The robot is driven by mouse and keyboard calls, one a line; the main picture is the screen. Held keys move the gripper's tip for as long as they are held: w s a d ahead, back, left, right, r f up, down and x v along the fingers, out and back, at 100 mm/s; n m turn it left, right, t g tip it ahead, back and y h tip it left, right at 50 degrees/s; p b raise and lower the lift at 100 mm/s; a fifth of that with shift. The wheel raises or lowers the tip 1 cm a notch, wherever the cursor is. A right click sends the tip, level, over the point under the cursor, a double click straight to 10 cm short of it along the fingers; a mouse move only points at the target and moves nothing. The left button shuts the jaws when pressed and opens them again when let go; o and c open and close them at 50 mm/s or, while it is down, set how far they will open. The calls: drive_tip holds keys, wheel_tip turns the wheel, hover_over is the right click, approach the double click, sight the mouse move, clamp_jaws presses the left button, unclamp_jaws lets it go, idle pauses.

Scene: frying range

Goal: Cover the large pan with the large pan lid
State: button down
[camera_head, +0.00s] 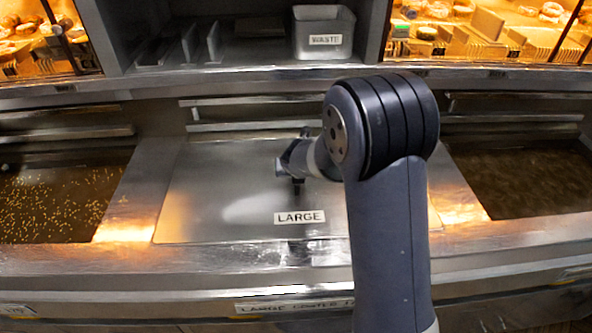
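A flat metal lid labelled LARGE (215,200) lies in the middle of the range between two open oil vats. The large pan itself cannot be seen, and I cannot tell how closely the lid sits on its rim. My gripper (297,180) is over the middle of the lid, behind the label. My arm partly hides the lid's right side. The gripper is small and dark here, and I cannot tell whether its fingers are open or shut, or whether it touches a handle.
Open oil vats lie at left (55,200) and right (525,180). A WASTE bin (323,33) and upright metal dividers (190,45) stand on the shelf behind. Lit food cases flank the shelf. A metal counter edge (180,260) runs along the front.

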drive_tip(key=shift+s+f, duration=0.1)
drive_tip(key=shift+f, duration=0.1)
drive_tip(key=c, duration=1.1)
unclamp_jaws()
wheel_tip(320, 180, up, 7)
drive_tip(key=p, duration=0.8)
drive_tip(key=shift+r, duration=0.1)
